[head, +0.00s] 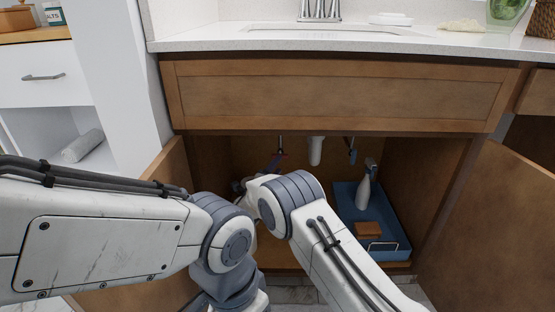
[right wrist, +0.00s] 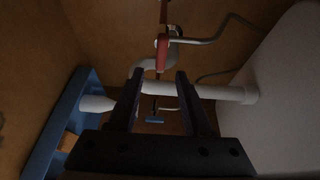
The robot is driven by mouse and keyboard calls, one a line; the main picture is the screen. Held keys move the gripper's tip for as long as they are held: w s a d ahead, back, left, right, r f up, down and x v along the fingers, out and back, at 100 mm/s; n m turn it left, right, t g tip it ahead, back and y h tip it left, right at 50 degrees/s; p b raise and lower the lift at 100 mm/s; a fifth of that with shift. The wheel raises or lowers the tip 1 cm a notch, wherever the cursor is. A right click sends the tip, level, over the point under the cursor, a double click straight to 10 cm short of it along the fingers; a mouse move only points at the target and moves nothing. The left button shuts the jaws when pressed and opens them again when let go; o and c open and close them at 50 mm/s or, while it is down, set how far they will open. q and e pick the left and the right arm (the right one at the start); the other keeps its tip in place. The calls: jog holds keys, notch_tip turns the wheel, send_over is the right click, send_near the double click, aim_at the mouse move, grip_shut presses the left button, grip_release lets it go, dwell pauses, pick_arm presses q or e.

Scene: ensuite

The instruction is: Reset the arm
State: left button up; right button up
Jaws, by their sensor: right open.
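My right gripper (right wrist: 160,76) is open, its two dark fingers reaching into the cabinet under the sink. In the right wrist view a red valve handle (right wrist: 162,52) shows just beyond the gap between the fingertips, and nothing is visibly held. A blue valve handle (right wrist: 154,119) shows through the gap, farther off. My right arm (head: 340,262) comes up from the bottom of the head view and bends toward the open cabinet; its links hide most of the gripper there. My left arm (head: 100,240) crosses from the left, and its gripper is out of view.
Inside the wooden cabinet (head: 330,95) a white drain pipe (head: 316,150) hangs down. A blue tray (head: 397,228) at the right holds a spray bottle (head: 364,188) and a brown block (head: 368,229). The right door (head: 492,225) stands open.

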jog(key=s+d+r+n+g+y, duration=0.45)
jog(key=d+n+y, duration=0.25)
jog(key=n, duration=0.5)
jog(key=s+d+f+n+g, duration=0.2)
jog(key=s+d+n+g, duration=0.15)
jog(key=s, duration=0.85)
jog(key=s+d+f+n+g, duration=0.1)
jog(key=s+d+n+g, duration=0.3)
jog(key=s, duration=0.7)
jog(key=s+d+f+n+g, duration=0.25)
jog(key=s+d, duration=0.35)
jog(key=s, duration=0.6)
jog(key=s+a+r+n+g+p, duration=0.1)
jog(key=s+a+r+n+p, duration=0.3)
jog(key=r, duration=0.3)
jog(key=s+a+r+n+p, duration=0.1)
jog(key=s+a+r+p, duration=0.4)
jog(key=a+r, duration=0.15)
jog(key=s+a+r+n+g+p, duration=0.1)
jog(key=s+a+r+n+p, duration=0.3)
jog(key=r, duration=0.3)
notch_tip(320, 180, up, 37)
jog(key=m+p, duration=0.1)
jog(key=p, duration=3.6)
jog(key=shift+w+d+y+p, duration=0.15)
jog(key=shift+y+p, duration=0.15)
